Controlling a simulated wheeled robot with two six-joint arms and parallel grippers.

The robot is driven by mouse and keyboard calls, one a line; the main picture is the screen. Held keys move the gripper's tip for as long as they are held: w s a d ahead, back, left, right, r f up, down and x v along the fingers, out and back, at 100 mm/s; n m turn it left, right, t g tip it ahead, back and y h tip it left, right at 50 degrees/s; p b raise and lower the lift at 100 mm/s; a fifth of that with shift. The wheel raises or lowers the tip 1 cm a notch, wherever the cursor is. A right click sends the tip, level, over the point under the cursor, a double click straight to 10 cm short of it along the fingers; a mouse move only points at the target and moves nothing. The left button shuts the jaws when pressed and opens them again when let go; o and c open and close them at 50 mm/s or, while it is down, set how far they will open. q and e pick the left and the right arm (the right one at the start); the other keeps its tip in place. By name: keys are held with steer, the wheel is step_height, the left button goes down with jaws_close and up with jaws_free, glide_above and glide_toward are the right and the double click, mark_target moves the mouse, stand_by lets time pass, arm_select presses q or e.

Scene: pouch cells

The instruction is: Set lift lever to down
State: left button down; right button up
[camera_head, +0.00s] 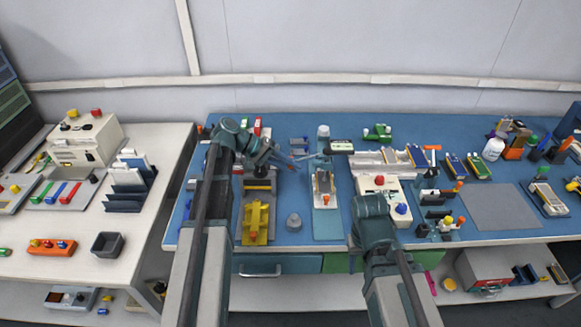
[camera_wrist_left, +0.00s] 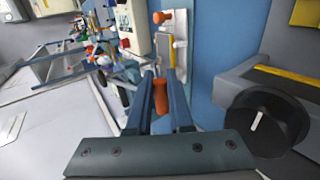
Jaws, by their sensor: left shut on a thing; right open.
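The lift lever's orange-red handle (camera_wrist_left: 160,97) sits between the two blue-grey fingers of my left gripper (camera_wrist_left: 159,100), which is shut on it. In the head view my left gripper (camera_head: 292,162) is beside the upright post (camera_head: 323,132) of a station on the blue bench, reaching it from the left. The lever itself is mostly hidden there by the gripper. The station's pale plate (camera_head: 322,181) with an orange knob (camera_head: 326,199) stands in front of the post.
A small display (camera_head: 340,146) juts right from the post. A yellow fixture (camera_head: 256,217) and a grey knob (camera_head: 294,222) stand left of the station. A white box with buttons (camera_head: 383,190) is to its right. A grey mat (camera_head: 500,207) is bare.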

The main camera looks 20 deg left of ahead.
arm_select(q)
steer(key=c, duration=0.8)
jaws_free()
steer(key=shift+f, duration=0.1)
steer(key=p+v, duration=0.7)
steer(key=v, duration=0.5)
steer(key=shift+a+r, duration=0.1)
steer(key=shift+r, duration=0.2)
steer(key=shift+s+a+r+p, duration=0.2)
steer(key=shift+a+r+p, duration=0.1)
steer(key=shift+a+p, duration=0.25)
steer(key=shift+d, duration=0.1)
